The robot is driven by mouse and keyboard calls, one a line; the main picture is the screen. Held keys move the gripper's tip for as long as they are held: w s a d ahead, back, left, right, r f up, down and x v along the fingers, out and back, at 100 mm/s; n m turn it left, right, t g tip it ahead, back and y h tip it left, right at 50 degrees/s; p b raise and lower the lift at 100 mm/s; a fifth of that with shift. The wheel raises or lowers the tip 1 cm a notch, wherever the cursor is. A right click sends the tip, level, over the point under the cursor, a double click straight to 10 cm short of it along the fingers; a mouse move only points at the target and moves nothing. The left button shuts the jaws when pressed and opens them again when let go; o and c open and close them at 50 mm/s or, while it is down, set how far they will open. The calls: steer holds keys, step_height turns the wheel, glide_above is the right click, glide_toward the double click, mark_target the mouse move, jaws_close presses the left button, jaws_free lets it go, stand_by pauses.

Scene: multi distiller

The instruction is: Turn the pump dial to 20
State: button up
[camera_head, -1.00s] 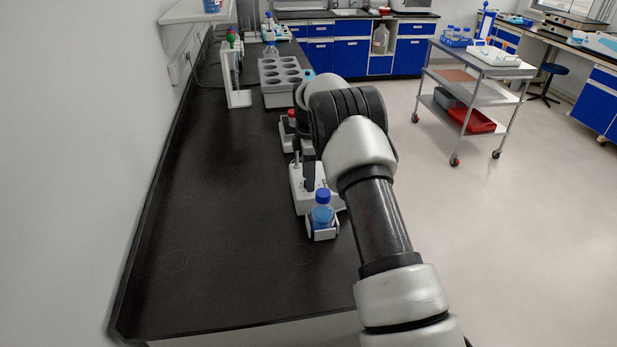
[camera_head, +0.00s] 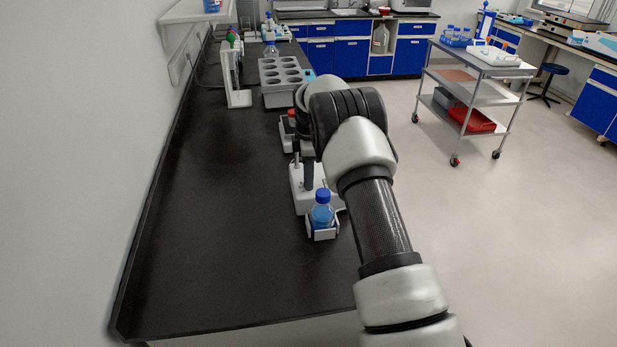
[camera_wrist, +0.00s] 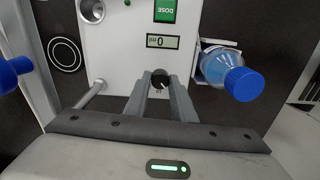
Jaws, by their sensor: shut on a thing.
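The pump (camera_head: 302,190) is a white device on the black bench, partly hidden by my arm in the head view. In the wrist view its white panel (camera_wrist: 116,50) carries a small display (camera_wrist: 163,41) that appears to read 0 and a green DOSE button (camera_wrist: 166,11). The black pump dial (camera_wrist: 160,76) sits below the display. My gripper (camera_wrist: 160,84) is shut on the dial, one finger on each side. A bottle of blue liquid with a blue cap (camera_head: 322,210) stands in a holder at the pump's near end. It also shows in the wrist view (camera_wrist: 243,84).
A grey rack with round holes (camera_head: 284,77) and a white stand (camera_head: 236,84) are farther back on the bench. The left part of the bench is clear. A steel cart (camera_head: 478,85) stands on the floor at right.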

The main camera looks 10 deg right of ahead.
steer(key=m, duration=0.8)
steer(key=shift+m, duration=0.3)
steer(key=m, duration=0.4)
steer(key=shift+m, duration=2.3)
steer(key=shift+r, duration=0.1)
steer(key=o, duration=1.1)
steer(key=shift+c, duration=0.2)
step_height(320, 180, up, 17)
steer(key=p, duration=0.1)
steer(key=shift+r, duration=0.2)
